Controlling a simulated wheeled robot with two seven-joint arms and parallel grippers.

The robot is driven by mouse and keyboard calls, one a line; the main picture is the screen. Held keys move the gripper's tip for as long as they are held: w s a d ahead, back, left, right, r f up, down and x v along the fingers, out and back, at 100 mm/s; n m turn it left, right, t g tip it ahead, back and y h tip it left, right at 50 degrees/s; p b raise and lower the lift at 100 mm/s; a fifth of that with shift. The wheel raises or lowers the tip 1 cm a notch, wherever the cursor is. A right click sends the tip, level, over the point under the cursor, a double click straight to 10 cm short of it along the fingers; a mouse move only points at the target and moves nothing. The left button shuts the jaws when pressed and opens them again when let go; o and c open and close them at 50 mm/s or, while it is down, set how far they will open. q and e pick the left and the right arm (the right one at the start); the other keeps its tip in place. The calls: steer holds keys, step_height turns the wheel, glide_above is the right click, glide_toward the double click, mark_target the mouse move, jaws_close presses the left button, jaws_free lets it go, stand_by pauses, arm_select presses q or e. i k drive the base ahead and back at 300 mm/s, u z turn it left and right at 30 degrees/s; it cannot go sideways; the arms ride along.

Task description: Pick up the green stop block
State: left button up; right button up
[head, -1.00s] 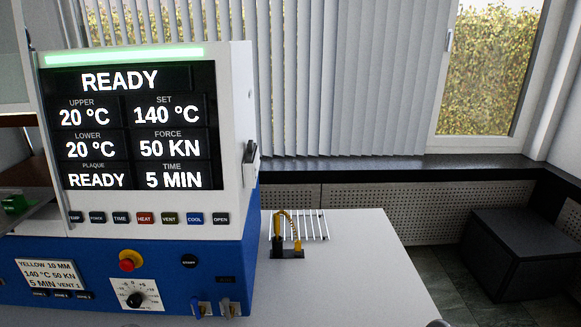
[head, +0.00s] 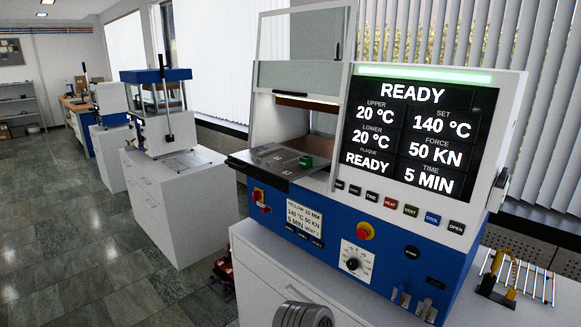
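The green stop block (head: 306,161) is a small green piece resting on the dark lower plate (head: 262,168) of the blue and white press (head: 400,225), left of its display. The plate sticks out at the front left of the press, below a raised clear guard (head: 300,76). Neither of my grippers shows in the head view. A grey ribbed rounded part at the bottom edge seems to be part of my arm; no fingers show on it.
The press stands on a white cabinet (head: 262,290). A small rack with a yellow-handled tool (head: 497,277) is at its right. Another press (head: 160,115) stands on a white cabinet further left. The tiled floor (head: 90,240) at left is clear.

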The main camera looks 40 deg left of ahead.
mark_target(306, 162)
steer(key=u, duration=1.95)
steer(key=k, duration=0.6)
steer(key=z, duration=0.45)
steer(key=i, duration=0.5)
steer(key=z, duration=0.05)
steer(key=k, duration=0.55)
steer(key=u, duration=0.95)
steer(key=i, duration=1.1)
steer(key=z, duration=0.25)
steer(key=i, duration=1)
steer(key=z, duration=1.05)
